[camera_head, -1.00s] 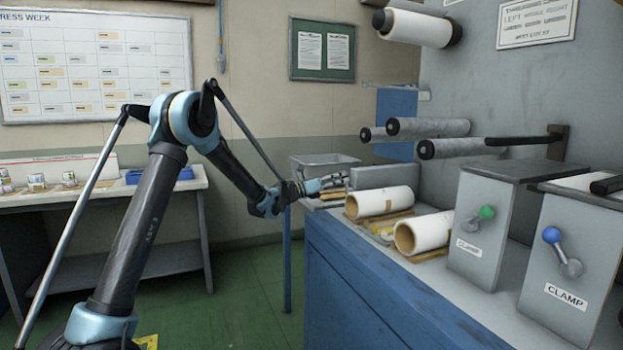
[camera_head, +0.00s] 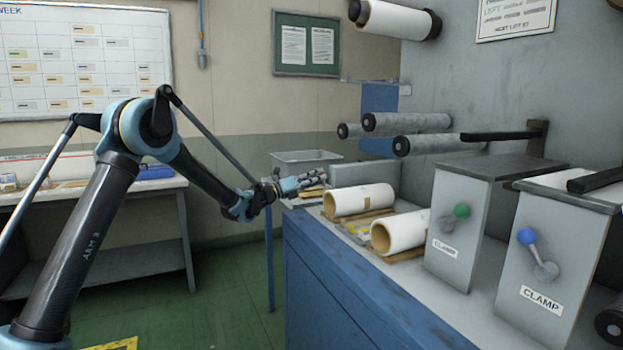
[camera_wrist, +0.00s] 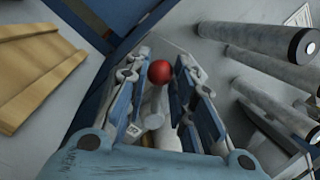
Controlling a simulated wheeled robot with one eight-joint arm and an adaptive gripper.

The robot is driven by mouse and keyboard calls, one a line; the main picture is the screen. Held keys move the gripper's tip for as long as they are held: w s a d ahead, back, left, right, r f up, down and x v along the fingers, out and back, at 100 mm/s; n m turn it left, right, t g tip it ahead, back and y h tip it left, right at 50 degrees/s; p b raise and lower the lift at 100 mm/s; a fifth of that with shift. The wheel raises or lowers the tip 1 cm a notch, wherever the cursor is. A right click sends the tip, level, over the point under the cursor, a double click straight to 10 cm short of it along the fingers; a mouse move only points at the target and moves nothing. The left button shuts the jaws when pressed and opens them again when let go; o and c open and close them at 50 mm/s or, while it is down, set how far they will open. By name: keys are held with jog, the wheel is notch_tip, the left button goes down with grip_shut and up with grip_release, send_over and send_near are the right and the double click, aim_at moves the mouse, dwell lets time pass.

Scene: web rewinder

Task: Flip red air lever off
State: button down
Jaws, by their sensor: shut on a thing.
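The red air lever has a round red knob (camera_wrist: 160,72) on a pale stem, seen between the fingers of my gripper (camera_wrist: 163,62) in the wrist view. My gripper is closed around the lever, with one finger on each side; the fingers partly hide the lever's base. In the head view my gripper (camera_head: 314,180) is at the far left end of the blue bench. The red knob cannot be made out there.
Two white rolls (camera_head: 357,201) lie on the blue bench (camera_head: 330,285). Clamp levers with green (camera_head: 462,210) and blue (camera_head: 526,235) knobs stand at right. Grey rollers (camera_head: 422,145) stick out above the bench. A grey bin (camera_head: 305,160) is behind my gripper. Green floor is open at left.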

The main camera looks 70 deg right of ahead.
jog(key=shift+w, duration=0.15)
jog(key=c, duration=1.4)
grip_release()
jog(key=shift+o, duration=0.3)
jog(key=v, duration=1.2)
jog(key=shift+w, duration=0.1)
